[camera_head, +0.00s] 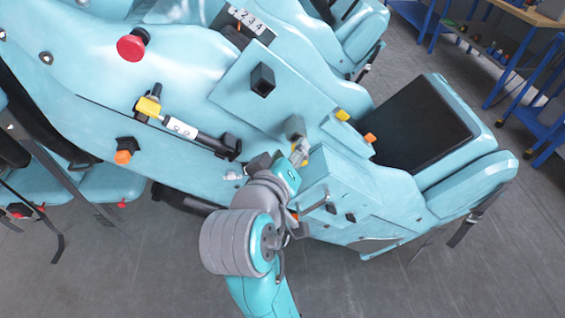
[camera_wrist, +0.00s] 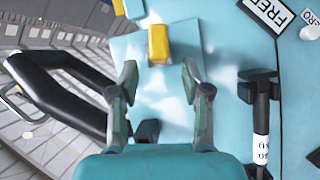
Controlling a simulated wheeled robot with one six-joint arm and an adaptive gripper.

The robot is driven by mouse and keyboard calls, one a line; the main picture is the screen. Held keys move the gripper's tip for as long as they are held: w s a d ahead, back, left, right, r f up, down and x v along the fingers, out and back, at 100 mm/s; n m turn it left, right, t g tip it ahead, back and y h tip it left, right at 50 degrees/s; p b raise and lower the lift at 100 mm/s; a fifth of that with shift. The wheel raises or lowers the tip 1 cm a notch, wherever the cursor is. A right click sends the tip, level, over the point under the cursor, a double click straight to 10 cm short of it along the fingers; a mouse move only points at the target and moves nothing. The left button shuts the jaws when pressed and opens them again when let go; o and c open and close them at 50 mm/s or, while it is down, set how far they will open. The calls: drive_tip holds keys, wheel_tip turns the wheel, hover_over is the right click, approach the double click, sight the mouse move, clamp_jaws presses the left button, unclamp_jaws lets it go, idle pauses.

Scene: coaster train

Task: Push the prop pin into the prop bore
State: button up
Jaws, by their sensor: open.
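My gripper (camera_head: 300,143) is at the teal car body, above the box-shaped section right of centre. In the wrist view my gripper (camera_wrist: 160,71) is open, its two fingers apart with nothing held between them. A yellow block (camera_wrist: 158,43) lies ahead between the fingertips on a teal panel; contact is not visible. A yellow knob (camera_head: 343,114) shows just right of my gripper in the head view; I cannot tell if it is the same piece. I cannot identify the prop pin or the prop bore with certainty; my arm hides part of the panel.
A strut (camera_head: 182,128) with a white label and yellow end lies along the car; a labelled strut (camera_wrist: 262,130) also shows at right in the wrist view. A red button (camera_head: 132,46), a black socket (camera_head: 262,79) and an orange knob (camera_head: 370,138) protrude. Grey floor (camera_head: 470,270) is open at lower right.

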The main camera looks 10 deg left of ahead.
drive_tip(key=shift+x, duration=0.95)
drive_tip(key=c, duration=0.9)
clamp_jaws()
